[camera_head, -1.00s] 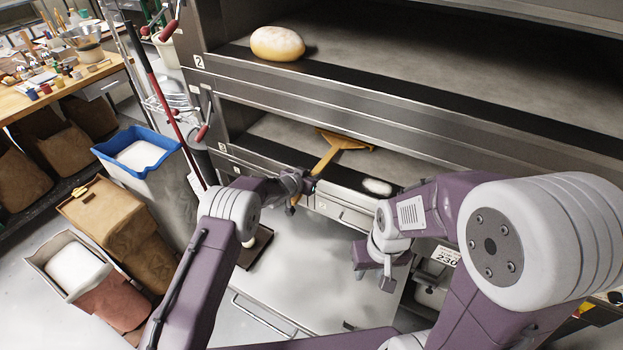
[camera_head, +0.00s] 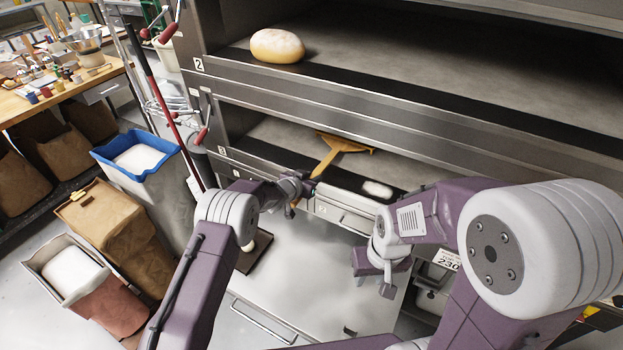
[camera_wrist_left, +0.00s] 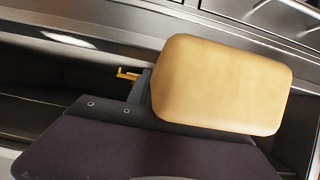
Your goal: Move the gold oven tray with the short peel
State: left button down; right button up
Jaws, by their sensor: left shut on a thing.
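The short peel (camera_head: 329,161) is a yellow-orange tool with a straight handle and a wide crosswise head. Its head lies inside the lower oven deck, and its handle slants out over the front edge. My left gripper (camera_head: 294,190) is shut on the handle in front of that deck. In the left wrist view the handle's butt (camera_wrist_left: 222,85) fills the middle, and a small yellow part shows behind it. I cannot make out a gold oven tray in either view. My right gripper (camera_head: 386,276) hangs in front of the oven, apart from the peel; its opening is unclear.
A round loaf (camera_head: 277,46) lies in the upper deck (camera_head: 420,70). A pale roll (camera_head: 377,188) lies at the lower deck's front edge, right of the peel. A dark tray (camera_head: 262,246) is low behind my left arm. A blue-rimmed bin (camera_head: 115,150) and sacks stand left.

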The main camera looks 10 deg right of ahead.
pick_arm(q)
jog(key=shift+r, duration=0.1)
jog(key=shift+r+b, duration=0.1)
jog(key=shift+b, duration=0.65)
jog(key=shift+r+t+h+b, duration=0.15)
jog(key=shift+t+h+b, duration=0.15)
jog(key=shift+t+b, duration=0.15)
jog(key=shift+r, duration=0.15)
jog(key=shift+w, duration=0.1)
jog(key=shift+r+t+b, duration=0.1)
jog(key=shift+t+b, duration=0.15)
jog(key=shift+b, duration=0.5)
jog(key=shift+r+b, duration=0.2)
jog(key=shift+b, duration=0.1)
